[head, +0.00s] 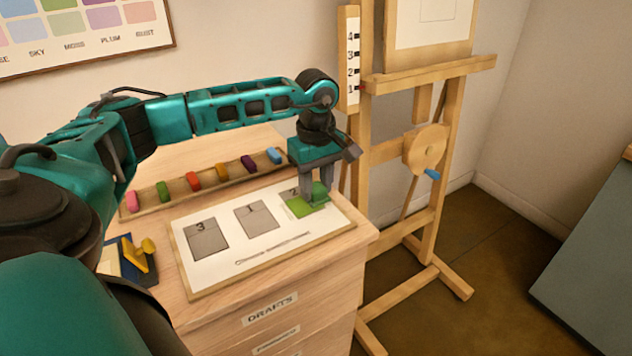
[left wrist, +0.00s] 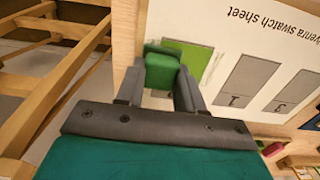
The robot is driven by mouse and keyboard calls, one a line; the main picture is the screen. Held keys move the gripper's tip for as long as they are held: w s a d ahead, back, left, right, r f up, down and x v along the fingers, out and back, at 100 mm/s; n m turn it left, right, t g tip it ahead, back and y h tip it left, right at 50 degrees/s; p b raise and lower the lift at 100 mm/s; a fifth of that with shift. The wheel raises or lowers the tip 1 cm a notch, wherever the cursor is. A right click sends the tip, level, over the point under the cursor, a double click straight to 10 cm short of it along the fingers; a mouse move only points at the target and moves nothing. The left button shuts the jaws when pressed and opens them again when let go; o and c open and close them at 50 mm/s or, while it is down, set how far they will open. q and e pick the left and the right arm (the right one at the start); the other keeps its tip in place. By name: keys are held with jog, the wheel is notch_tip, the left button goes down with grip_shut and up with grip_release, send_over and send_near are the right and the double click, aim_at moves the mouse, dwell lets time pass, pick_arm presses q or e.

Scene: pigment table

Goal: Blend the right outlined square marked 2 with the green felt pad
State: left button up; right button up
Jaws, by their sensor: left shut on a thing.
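The swatch sheet (head: 215,262) lies on the drawer cabinet's top and bears outlined squares marked 3 (head: 208,235), 1 (head: 257,218) and 2 (head: 296,208). The right square, 2, shows green over much of its visible area, with some grey by its number. My left gripper (head: 318,196) is over the right side of this square, shut on the green felt pad (head: 321,189). In the left wrist view the pad (left wrist: 161,70) sits between the fingers and overlaps the green square (left wrist: 192,55). Whether the pad touches the sheet is hard to tell. My right gripper is out of view.
A wooden rack (head: 180,195) behind the sheet holds several coloured blocks. A yellow-handled tool (head: 143,254) lies on a dark blue item at the left. A wooden easel (head: 440,230) stands close to the cabinet's right side.

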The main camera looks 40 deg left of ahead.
aim_at(304, 205)
pick_arm(q)
jog(key=shift+s+f, duration=0.1)
jog(key=shift+s+a, duration=0.2)
jog(key=shift+s, duration=0.45)
jog(key=shift+s+a, duration=0.2)
jog(key=shift+s, duration=0.45)
jog(key=shift+s+a, duration=0.2)
jog(key=shift+s, duration=0.4)
jog(key=shift+s+a, duration=0.2)
jog(key=shift+s, duration=0.4)
jog(key=shift+s+f, duration=0.15)
jog(key=shift+w+d, duration=0.15)
jog(key=shift+w, duration=0.15)
jog(key=shift+w+d+r, duration=0.1)
jog(key=shift+w+d, duration=0.1)
jog(key=shift+w, duration=0.6)
jog(key=shift+w+d+r, duration=0.1)
jog(key=shift+w+d, duration=0.15)
jog(key=shift+w, duration=0.6)
jog(key=shift+w+d+r, duration=0.1)
jog(key=shift+w+d, duration=0.1)
jog(key=shift+w, duration=0.6)
jog(key=shift+f, duration=0.15)
jog(key=shift+s+d, duration=0.1)
jog(key=shift+s+a+f, duration=0.1)
jog(key=shift+s+a, duration=0.1)
jog(key=shift+s, duration=0.5)
jog(key=shift+s+a+f, duration=0.1)
jog(key=shift+s+a, duration=0.1)
jog(key=shift+s, duration=0.45)
